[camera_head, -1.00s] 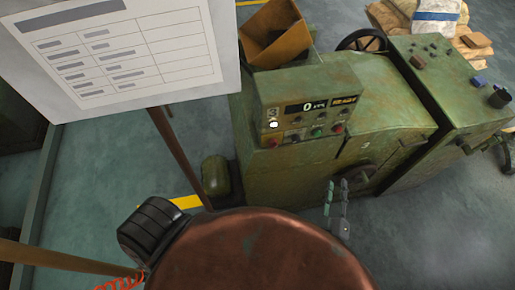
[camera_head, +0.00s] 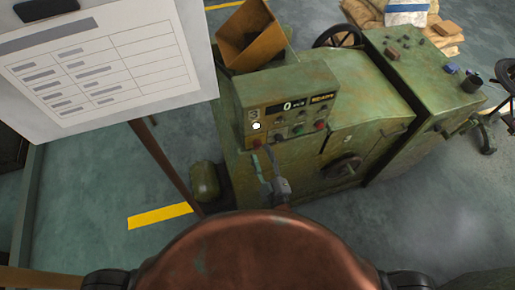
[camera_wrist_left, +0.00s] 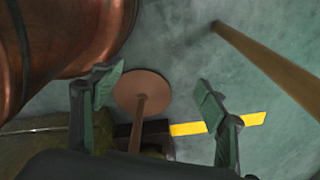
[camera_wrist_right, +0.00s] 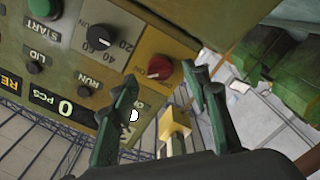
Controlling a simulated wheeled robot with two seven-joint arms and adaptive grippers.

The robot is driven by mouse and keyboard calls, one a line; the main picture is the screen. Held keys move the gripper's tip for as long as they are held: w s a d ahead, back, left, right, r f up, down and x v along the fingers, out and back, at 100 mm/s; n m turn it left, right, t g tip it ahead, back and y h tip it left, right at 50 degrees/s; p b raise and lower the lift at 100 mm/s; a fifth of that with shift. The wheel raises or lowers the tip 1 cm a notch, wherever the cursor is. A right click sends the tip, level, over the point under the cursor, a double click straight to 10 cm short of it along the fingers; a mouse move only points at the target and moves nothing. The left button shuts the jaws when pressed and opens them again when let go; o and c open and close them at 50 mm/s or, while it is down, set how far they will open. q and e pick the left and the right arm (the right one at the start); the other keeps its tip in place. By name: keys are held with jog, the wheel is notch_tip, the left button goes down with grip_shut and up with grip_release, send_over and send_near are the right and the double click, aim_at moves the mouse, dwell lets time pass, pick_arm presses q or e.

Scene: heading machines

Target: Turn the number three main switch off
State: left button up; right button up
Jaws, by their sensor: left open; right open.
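The green machine (camera_head: 290,95) has a panel marked 3. A red knob (camera_wrist_right: 160,67) on a yellow plate, which looks like the main switch, sits at a corner of the panel in the right wrist view. It also shows at the panel's lower left in the head view (camera_head: 257,143). My right gripper (camera_wrist_right: 163,80) is open, its fingers on either side of the knob's line; I cannot tell whether they touch it. In the head view my right gripper (camera_head: 264,158) is just below the knob. My left gripper (camera_wrist_left: 159,82) is open and empty, away from the panel.
A white lamp (camera_head: 256,125) is lit above the knob. The display (camera_head: 300,104) reads 0. A black knob (camera_wrist_right: 101,38) and buttons are close by. A large sign board (camera_head: 105,60) stands at left, and an orange bin (camera_head: 243,38) behind the panel.

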aim_at(257, 144)
pick_arm(q)
jog(key=o, duration=0.3)
jog(key=shift+a+r, duration=0.1)
jog(key=shift+r, duration=0.2)
pick_arm(e)
jog(key=shift+x, duration=1.1)
pick_arm(q)
jog(key=shift+o, duration=0.9)
jog(key=shift+s, duration=0.1)
pick_arm(e)
jog(key=shift+w+a, duration=0.15)
jog(key=shift+w, duration=0.05)
pick_arm(q)
jog(key=o, duration=0.3)
jog(key=shift+s+a, duration=0.1)
jog(key=shift+s, duration=0.15)
pick_arm(e)
jog(key=shift+w, duration=0.1)
pick_arm(q)
jog(key=shift+o, duration=0.2)
pick_arm(e)
jog(key=c, duration=1.2)
